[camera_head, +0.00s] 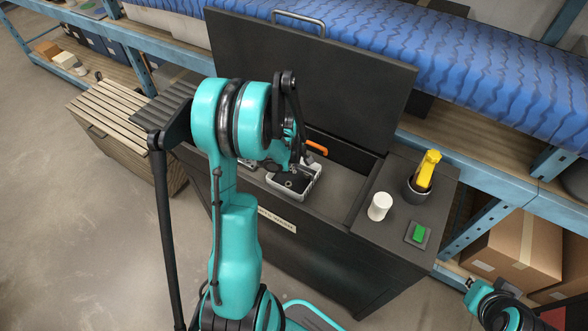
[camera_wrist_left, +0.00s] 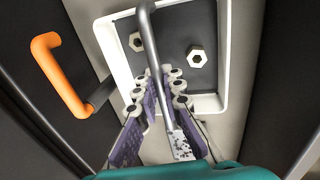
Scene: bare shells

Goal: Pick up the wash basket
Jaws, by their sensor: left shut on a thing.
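The wash basket (camera_head: 313,184) is a small tray with a pale rim, a dark floor and a grey bar handle. It is inside the open black tank of the parts washer (camera_head: 354,190). In the left wrist view the basket (camera_wrist_left: 221,60) holds hex nuts (camera_wrist_left: 197,57). My left gripper (camera_wrist_left: 162,98) is shut on the basket's handle (camera_wrist_left: 151,42); in the head view the left gripper (camera_head: 287,160) is above the basket, partly hidden by my arm. Part of my right arm shows at the lower right; its fingers cannot be made out.
An orange handle (camera_head: 316,147) is beside the basket; the washer's raised lid (camera_head: 330,75) stands behind. A white cylinder (camera_head: 379,206), a yellow-handled tool in a cup (camera_head: 427,170) and a green button (camera_head: 418,234) are on the right ledge. Blue shelving (camera_head: 480,215) is behind.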

